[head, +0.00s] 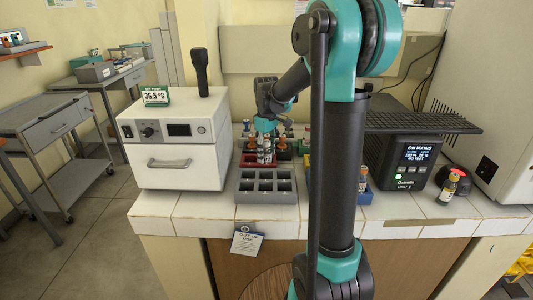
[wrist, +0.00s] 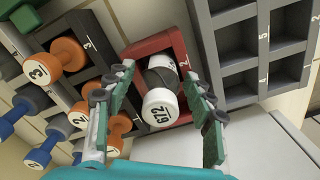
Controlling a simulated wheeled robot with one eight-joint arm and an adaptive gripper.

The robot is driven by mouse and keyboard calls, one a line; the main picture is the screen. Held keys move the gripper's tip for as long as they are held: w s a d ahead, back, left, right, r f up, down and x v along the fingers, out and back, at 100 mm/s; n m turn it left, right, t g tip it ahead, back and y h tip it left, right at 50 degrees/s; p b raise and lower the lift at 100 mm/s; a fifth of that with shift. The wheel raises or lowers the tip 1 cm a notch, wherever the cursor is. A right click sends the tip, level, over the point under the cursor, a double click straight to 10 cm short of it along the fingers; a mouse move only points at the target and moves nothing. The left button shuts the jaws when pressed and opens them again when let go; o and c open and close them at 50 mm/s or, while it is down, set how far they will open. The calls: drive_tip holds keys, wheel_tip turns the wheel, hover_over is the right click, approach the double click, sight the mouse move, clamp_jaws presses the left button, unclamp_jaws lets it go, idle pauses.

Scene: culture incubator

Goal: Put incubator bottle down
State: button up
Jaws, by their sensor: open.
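My gripper (wrist: 160,74) is open, with one green-padded finger on each side of the bottle. I cannot tell whether a pad touches it. In the head view my gripper (head: 266,126) is above the bottle (head: 266,154) at the red holder (head: 247,160). The white incubator (head: 170,166) stands to the left, its front door shut. My arm hides part of the counter.
A grey rack (head: 268,199) with empty compartments lies in front of the red holder. Orange-capped bottles (wrist: 68,54) stand in racks close to my gripper. A black power unit (head: 405,176) and a lone bottle (head: 449,187) are at the right. A tag (head: 247,241) hangs off the counter edge.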

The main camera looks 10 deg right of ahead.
wheel_tip(320, 180, up, 12)
drive_tip(key=shift+r, duration=0.15)
idle(0.3)
idle(1.3)
